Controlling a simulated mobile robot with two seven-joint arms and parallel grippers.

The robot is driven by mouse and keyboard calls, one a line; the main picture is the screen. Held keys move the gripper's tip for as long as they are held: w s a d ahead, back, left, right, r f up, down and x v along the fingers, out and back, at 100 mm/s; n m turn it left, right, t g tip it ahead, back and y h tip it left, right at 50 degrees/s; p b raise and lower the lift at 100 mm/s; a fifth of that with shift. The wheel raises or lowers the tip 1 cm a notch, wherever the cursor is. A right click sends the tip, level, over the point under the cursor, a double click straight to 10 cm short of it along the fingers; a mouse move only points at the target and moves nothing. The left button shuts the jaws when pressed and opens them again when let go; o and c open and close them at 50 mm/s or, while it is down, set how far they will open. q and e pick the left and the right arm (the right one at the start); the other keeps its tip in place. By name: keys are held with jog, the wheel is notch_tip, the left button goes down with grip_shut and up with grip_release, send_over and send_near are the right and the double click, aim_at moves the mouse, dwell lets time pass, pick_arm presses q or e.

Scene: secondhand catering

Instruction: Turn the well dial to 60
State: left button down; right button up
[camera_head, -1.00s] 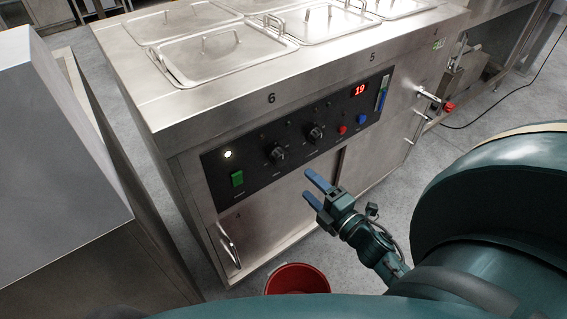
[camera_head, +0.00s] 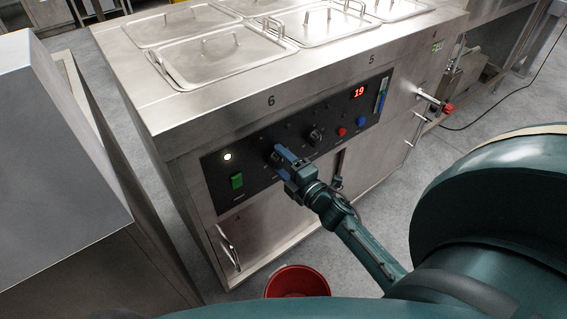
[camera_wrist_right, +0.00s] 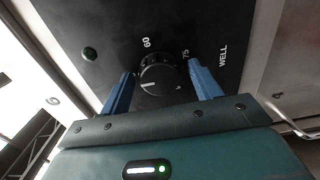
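The well dial (camera_wrist_right: 158,78) is a round black knob with a white pointer line. In the right wrist view it sits between the blue fingers of my right gripper (camera_wrist_right: 160,70), which are open with a gap visible on both sides. The "WELL" label (camera_wrist_right: 222,57) is on the right, with "60" (camera_wrist_right: 146,42) and "75" (camera_wrist_right: 186,54) beyond the dial. The pointer aims left and slightly down in that view, not at either number. In the head view my right gripper (camera_head: 281,153) is at the left knob of the panel and partly hides it. My left gripper is not in view.
The black control panel (camera_head: 258,180) has a second knob (camera_head: 315,135), a green switch (camera_head: 237,180), red and blue buttons and a red display (camera_head: 359,92) reading 19. Steel lids (camera_head: 222,55) cover the top. A red bucket (camera_head: 297,281) stands on the floor below.

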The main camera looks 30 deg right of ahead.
jog(key=c, duration=0.9)
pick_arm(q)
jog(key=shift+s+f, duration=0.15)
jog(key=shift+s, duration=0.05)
